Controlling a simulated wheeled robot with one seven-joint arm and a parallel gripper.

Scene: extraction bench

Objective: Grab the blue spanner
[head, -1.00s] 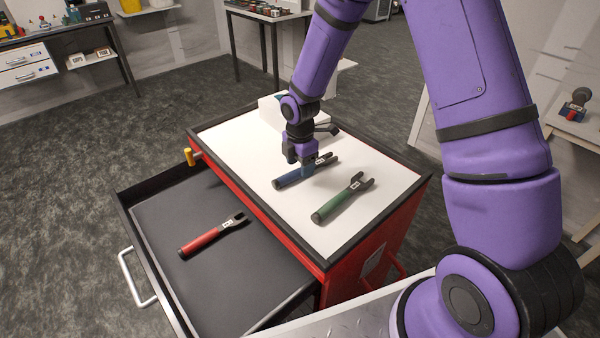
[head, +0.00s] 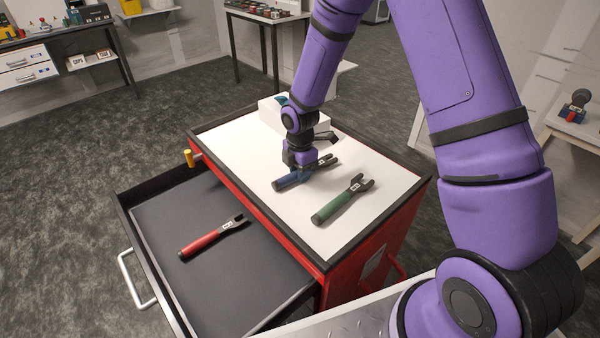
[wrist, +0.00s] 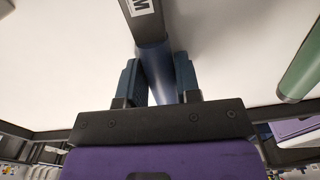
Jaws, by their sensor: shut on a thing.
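The blue spanner (head: 287,181) lies on the white top of the red tool cart (head: 250,140), its dark open jaw pointing to the back right. My gripper (head: 300,170) is down over its handle and shut on it. In the wrist view the spanner's blue handle (wrist: 155,65) runs between the two fingers of my gripper (wrist: 160,80), and its dark shaft with a white label extends away. The fingers hide part of the handle. I cannot tell whether the spanner is clear of the top.
A green spanner (head: 335,205) lies close by on the right of the cart top. A red spanner (head: 203,241) lies in the open drawer (head: 160,210) at the front left. A white box (head: 270,112) stands behind my gripper. The cart top's left front is clear.

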